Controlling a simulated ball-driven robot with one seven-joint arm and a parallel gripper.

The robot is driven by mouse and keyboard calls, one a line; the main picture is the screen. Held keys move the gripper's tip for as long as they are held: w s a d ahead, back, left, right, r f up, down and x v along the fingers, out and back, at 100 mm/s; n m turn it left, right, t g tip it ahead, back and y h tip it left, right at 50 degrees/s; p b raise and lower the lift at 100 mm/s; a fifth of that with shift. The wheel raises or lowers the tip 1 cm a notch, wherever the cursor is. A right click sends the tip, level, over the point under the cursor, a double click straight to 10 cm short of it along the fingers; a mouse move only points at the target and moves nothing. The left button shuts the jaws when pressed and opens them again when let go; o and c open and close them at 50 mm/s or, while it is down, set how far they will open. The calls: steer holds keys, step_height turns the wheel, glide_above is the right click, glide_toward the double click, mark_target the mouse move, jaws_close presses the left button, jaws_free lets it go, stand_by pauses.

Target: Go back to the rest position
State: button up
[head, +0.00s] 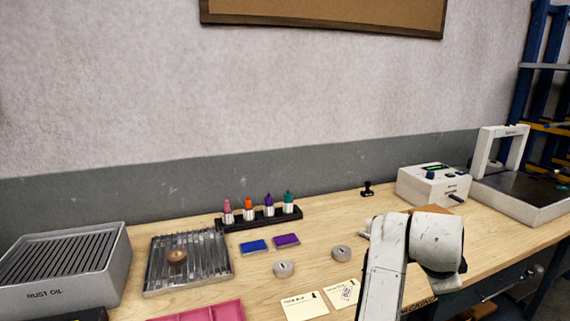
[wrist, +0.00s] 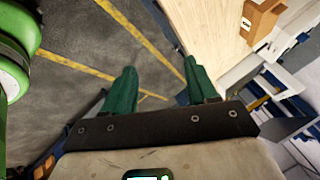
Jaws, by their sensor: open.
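My gripper (wrist: 158,88) shows in the wrist view with two green fingers spread wide apart and nothing between them. Grey floor with yellow lines lies beyond the fingers, and the wooden bench edge is to their upper right. In the head view my white arm reaches over the front right part of the wooden bench (head: 330,210). The gripper itself cannot be made out there, as the arm hides it.
A grey box marked RUST OIL (head: 62,268), a ribbed metal tray (head: 160,284) with a brown round part (head: 177,257), a rack of coloured bottles (head: 262,222), ink pads (head: 254,246), two grey discs (head: 284,268), cards (head: 303,306) and a white instrument box (head: 432,186) stand on the bench.

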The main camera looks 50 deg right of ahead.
steer(key=w+a+f+n+t+y, duration=0.25)
steer(key=w+a+f+n, duration=0.45)
steer(key=a+f+n, duration=0.7)
steer(key=s+a+f+n+y, duration=0.2)
steer(key=s+a+f+n, duration=0.1)
steer(key=a+n, duration=0.4)
steer(key=s+a+f+n+y, duration=0.2)
steer(key=a+f+n, duration=0.4)
steer(key=a, duration=0.3)
steer(key=shift+s+f+n+g, duration=0.3)
steer(key=shift+s+n+g, duration=0.1)
steer(key=shift+s, duration=0.15)
